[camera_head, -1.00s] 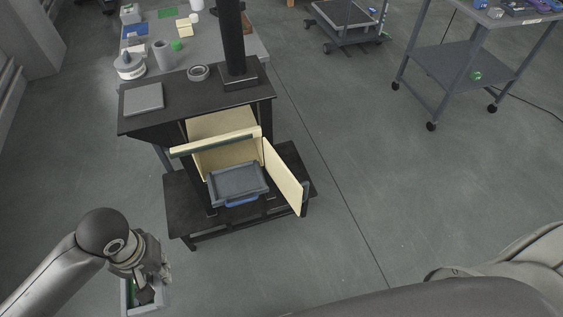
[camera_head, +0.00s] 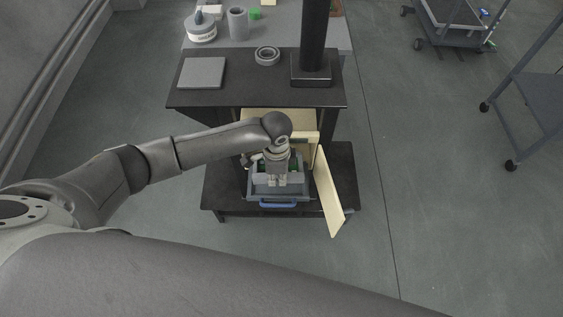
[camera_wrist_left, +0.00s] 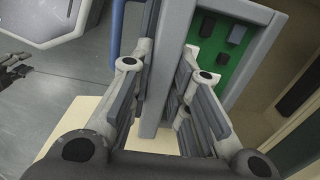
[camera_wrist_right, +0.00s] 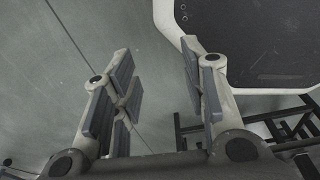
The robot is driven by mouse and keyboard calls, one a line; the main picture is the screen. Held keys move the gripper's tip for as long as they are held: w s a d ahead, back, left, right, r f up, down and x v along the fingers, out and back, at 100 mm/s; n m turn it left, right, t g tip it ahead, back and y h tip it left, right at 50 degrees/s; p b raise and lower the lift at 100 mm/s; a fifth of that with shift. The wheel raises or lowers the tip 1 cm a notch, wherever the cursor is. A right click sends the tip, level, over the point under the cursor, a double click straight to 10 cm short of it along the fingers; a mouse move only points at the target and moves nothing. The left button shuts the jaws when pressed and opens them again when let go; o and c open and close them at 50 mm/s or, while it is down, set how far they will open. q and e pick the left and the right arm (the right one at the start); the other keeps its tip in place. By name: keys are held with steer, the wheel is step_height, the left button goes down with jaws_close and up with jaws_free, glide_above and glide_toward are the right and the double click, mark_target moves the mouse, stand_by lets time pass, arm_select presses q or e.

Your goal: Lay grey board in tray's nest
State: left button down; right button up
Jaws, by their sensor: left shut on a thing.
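My left gripper (camera_head: 278,182) is over the tray (camera_head: 252,192) with the blue handle (camera_head: 278,204), in front of the open cabinet. My right gripper (camera_wrist_right: 158,105) is open and empty above the floor.
The cabinet's pale door (camera_head: 328,195) stands open to the right of the tray. A dark top (camera_head: 250,95) above bears a grey square plate (camera_head: 202,72), a grey ring (camera_head: 266,55) and a black column (camera_head: 314,45). The floor at right is clear up to a wheeled cart (camera_head: 535,100).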

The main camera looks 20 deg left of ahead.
arm_select(q)
steer(key=shift+w+f, duration=0.15)
steer(key=shift+w, duration=0.1)
steer(key=shift+s+f+b, duration=0.15)
steer(key=shift+f+b, duration=0.2)
steer(key=shift+b, duration=0.3)
steer(key=shift+f+b, duration=0.3)
step_height(320, 180, down, 3)
steer(key=b, duration=0.3)
steer(key=shift+r, duration=0.1)
steer(key=shift+f+b, duration=0.55)
steer(key=shift+b, duration=0.5)
steer(key=shift+r, duration=0.15)
arm_select(e)
step_height(320, 180, down, 7)
steer(key=s, duration=0.1)
steer(key=shift+r, duration=0.15)
steer(key=shift+s, duration=0.1)
